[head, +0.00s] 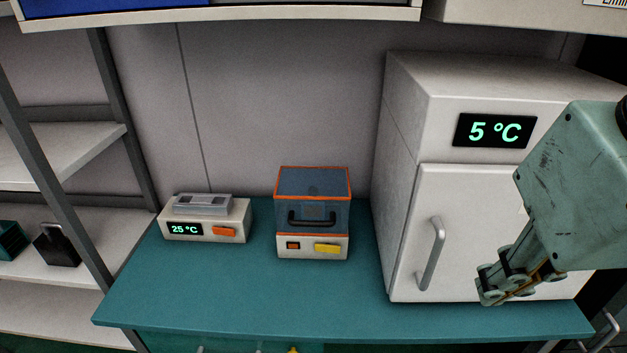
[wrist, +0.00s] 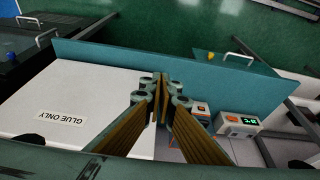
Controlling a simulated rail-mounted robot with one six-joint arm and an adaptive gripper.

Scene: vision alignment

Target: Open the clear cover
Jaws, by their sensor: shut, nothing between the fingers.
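The clear cover (head: 312,187) is a bluish see-through box with orange edges and a black handle (head: 312,218) on its front. My gripper (head: 492,287) is at the right, in front of the white fridge and well apart from the cover. Its fingers are together and empty. In the wrist view my gripper (wrist: 161,88) partly hides the small white base (wrist: 201,108); the cover is hard to make out there.
The white fridge (head: 462,190) reads 5 °C and has a grey door handle (head: 431,254). A white 25 °C device (head: 205,220) stands left of the cover. A shelf overhangs the bench (head: 250,315); its front strip is clear. A rack (head: 75,140) stands at the left.

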